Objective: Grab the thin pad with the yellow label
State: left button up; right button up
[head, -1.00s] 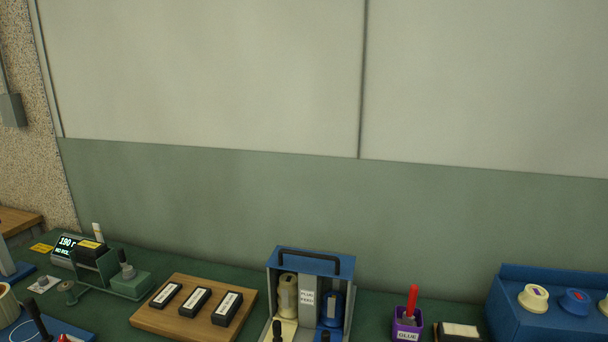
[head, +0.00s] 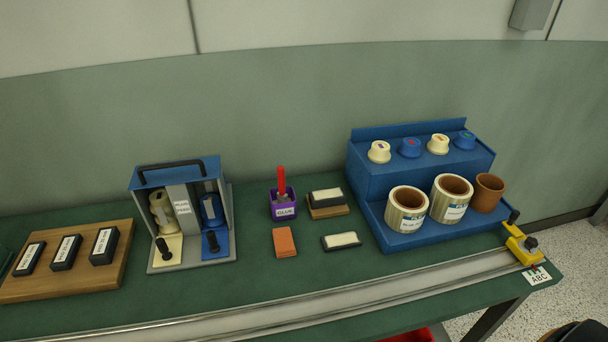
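Two thin black pads with pale cream labels are in the head view. One pad (head: 341,241) lies flat on the green bench. The other pad (head: 326,196) rests on a brown block (head: 328,212) just behind it. I cannot tell whether either label counts as yellow. An orange-brown flat block (head: 284,242) lies to the left of the front pad, apart from it. Neither of my grippers can be made out in this view.
A purple glue cup (head: 284,211) stands behind the orange-brown block. A blue stepped rack (head: 365,181) with rolls and caps is to the right. A blue-topped caddy (head: 178,176) and a wooden board (head: 127,232) with black blocks are left. A metal rail (head: 330,301) runs along the front.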

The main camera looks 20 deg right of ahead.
aim_at(336, 241)
jog(key=z, duration=1.05)
jog(key=k+z, duration=0.1)
